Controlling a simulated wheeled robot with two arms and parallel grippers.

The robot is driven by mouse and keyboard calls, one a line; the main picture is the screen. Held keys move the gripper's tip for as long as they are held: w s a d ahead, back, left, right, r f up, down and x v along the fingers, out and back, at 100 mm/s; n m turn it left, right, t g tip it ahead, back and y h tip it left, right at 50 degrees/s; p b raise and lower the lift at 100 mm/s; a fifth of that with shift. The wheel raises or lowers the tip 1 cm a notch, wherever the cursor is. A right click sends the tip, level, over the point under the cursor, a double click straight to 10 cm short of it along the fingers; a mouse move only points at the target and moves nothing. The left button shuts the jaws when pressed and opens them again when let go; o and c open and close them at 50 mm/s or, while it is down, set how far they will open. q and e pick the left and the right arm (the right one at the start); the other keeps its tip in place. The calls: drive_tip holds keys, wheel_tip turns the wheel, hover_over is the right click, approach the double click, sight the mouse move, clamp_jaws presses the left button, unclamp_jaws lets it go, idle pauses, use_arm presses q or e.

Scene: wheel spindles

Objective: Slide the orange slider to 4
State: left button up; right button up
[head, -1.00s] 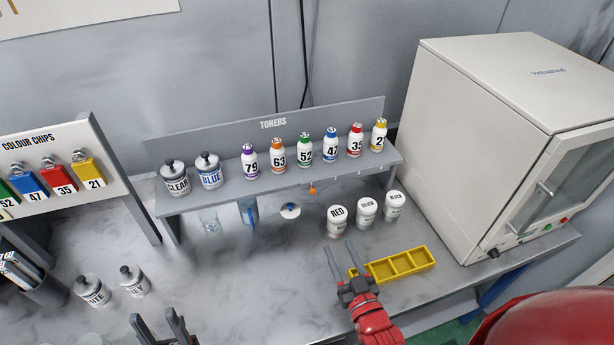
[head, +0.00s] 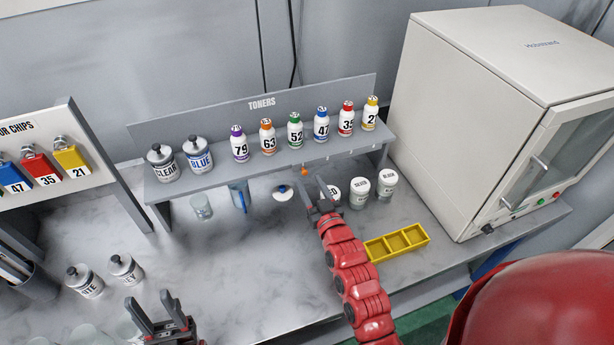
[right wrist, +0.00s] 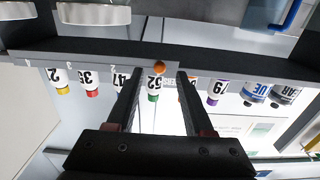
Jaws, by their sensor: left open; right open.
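The orange slider (head: 304,171) is a small orange knob at the front edge of the toner shelf (head: 225,176), below the bottles marked 52 and 63. My right gripper (head: 317,188) is open and empty, with its fingers up close to the slider. In the right wrist view the orange slider (right wrist: 159,66) appears between the two spread fingers (right wrist: 160,80). I cannot tell whether either finger touches it. Small pale marks sit along the shelf edge; their numbers are mostly too small to read. My left gripper (head: 150,307) is open and empty over the front left of the bench.
Toner bottles (head: 321,125) and two jars (head: 200,155) stand on the shelf. White jars (head: 360,188), one partly hidden by my right gripper, and a yellow tray (head: 397,243) are at right. A pale cabinet (head: 470,120) stands far right. The bench middle is clear.

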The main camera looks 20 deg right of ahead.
sight(306, 174)
drive_tip(key=shift+w, duration=1.2)
drive_tip(key=shift+w+a, duration=0.1)
drive_tip(key=shift+w, duration=0.35)
clamp_jaws()
